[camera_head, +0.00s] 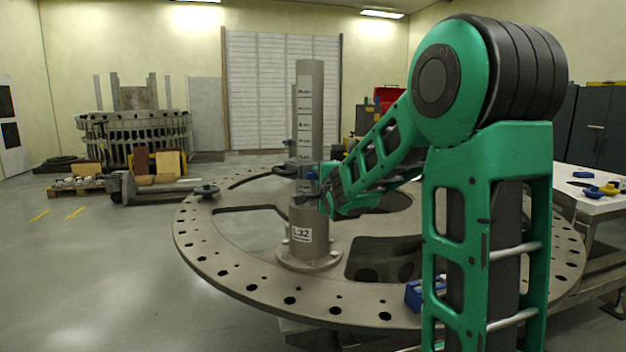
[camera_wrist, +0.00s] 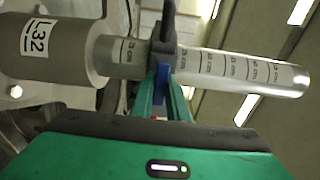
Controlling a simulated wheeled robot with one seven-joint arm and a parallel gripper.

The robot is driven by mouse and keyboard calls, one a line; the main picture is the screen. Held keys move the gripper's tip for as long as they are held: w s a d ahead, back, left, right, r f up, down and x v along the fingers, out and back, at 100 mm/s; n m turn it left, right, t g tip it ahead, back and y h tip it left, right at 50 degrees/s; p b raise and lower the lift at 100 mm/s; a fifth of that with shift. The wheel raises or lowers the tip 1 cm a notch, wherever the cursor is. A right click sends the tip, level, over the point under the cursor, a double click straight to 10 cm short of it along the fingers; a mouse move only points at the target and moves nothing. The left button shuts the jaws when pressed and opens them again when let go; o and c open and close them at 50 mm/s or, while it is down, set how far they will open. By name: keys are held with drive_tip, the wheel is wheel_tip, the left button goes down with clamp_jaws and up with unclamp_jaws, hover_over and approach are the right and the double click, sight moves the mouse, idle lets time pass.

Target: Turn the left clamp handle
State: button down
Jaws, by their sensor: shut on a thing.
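A grey post labelled L32 (camera_head: 302,240) stands upright on the round turret plate (camera_head: 225,262). A silver tube (camera_head: 310,110) with centimetre marks rises from it; the tube also shows in the wrist view (camera_wrist: 240,72). A dark clamp (camera_head: 286,170) sits around the tube just above the post; it also shows in the wrist view (camera_wrist: 167,28). My gripper (camera_wrist: 162,84) is shut on the blue clamp handle (camera_wrist: 162,72), which lies between its green fingers beside the tube. In the head view my gripper (camera_head: 328,192) is at the clamp's right side, partly hiding it.
The plate has large cutouts and a ring of rim holes. A small dark green knob (camera_head: 206,191) stands on its left rim. A blue block (camera_head: 413,294) lies near the front, beside my arm. A white table (camera_head: 590,200) with blue and yellow parts stands right.

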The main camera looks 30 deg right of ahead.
drive_tip(key=c, duration=1.7)
unclamp_jaws()
drive_tip(key=shift+s+a, duration=0.2)
drive_tip(key=shift+s, duration=0.25)
drive_tip(key=v, duration=0.9)
drive_tip(key=shift+s+a, duration=0.15)
drive_tip(key=shift+s, duration=0.15)
